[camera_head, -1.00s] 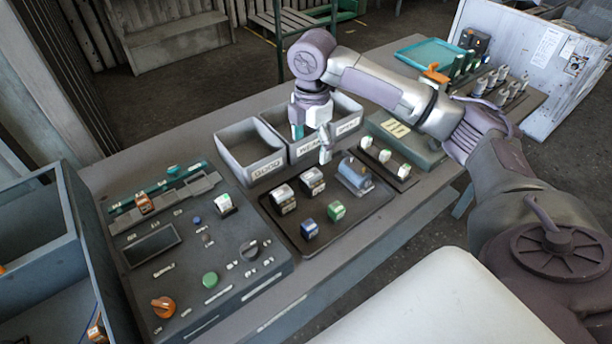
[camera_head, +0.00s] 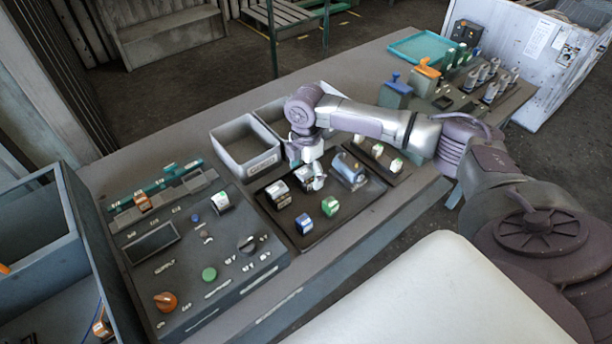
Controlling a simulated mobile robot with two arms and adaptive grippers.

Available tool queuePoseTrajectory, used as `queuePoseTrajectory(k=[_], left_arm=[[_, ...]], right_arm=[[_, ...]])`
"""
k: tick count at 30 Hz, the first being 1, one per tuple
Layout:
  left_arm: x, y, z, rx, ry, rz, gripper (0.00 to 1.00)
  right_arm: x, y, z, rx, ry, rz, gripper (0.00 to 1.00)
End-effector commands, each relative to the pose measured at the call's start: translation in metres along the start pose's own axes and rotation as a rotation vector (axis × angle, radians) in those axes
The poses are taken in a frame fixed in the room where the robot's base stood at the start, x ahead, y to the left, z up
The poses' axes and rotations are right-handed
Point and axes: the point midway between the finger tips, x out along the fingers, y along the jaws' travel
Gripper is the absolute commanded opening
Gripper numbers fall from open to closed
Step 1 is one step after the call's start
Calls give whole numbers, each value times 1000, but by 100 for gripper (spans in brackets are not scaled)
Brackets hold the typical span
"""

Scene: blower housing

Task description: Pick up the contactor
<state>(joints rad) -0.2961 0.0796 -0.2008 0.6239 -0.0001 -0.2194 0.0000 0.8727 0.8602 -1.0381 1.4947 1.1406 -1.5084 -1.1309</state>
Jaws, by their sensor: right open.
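Two white-and-dark blocks, which look like contactors, stand side by side on a dark tray (camera_head: 340,217). The left block (camera_head: 279,194) is in clear view. The right block (camera_head: 302,178) is partly hidden by my right gripper (camera_head: 314,181). My right gripper is open and points down, with its fingers at or just above the right block. I cannot tell whether they touch it. A blue block (camera_head: 304,223), a green block (camera_head: 330,206) and a blue-grey cylindrical part (camera_head: 349,170) share the tray. My left gripper is out of view.
Grey labelled bins (camera_head: 247,147) stand behind the tray, partly hidden by my right arm. A control panel (camera_head: 187,262) with knobs and buttons lies left of the tray. A strip with several small white-and-green parts (camera_head: 378,150) lies to the right. The table's back left is clear.

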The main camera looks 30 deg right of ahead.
Motion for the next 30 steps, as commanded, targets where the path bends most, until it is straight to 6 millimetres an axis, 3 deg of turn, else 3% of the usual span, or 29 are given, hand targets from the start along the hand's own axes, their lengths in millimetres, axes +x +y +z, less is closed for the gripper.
queuePoseTrajectory(k=[3,14,23,30], left_arm=[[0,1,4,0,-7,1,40],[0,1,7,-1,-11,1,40],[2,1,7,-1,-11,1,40],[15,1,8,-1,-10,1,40]], right_arm=[[0,0,0,0,0,0,88],[0,0,0,0,0,0,28],[-5,1,0,1,0,3,28],[-44,2,0,0,1,8,28]])
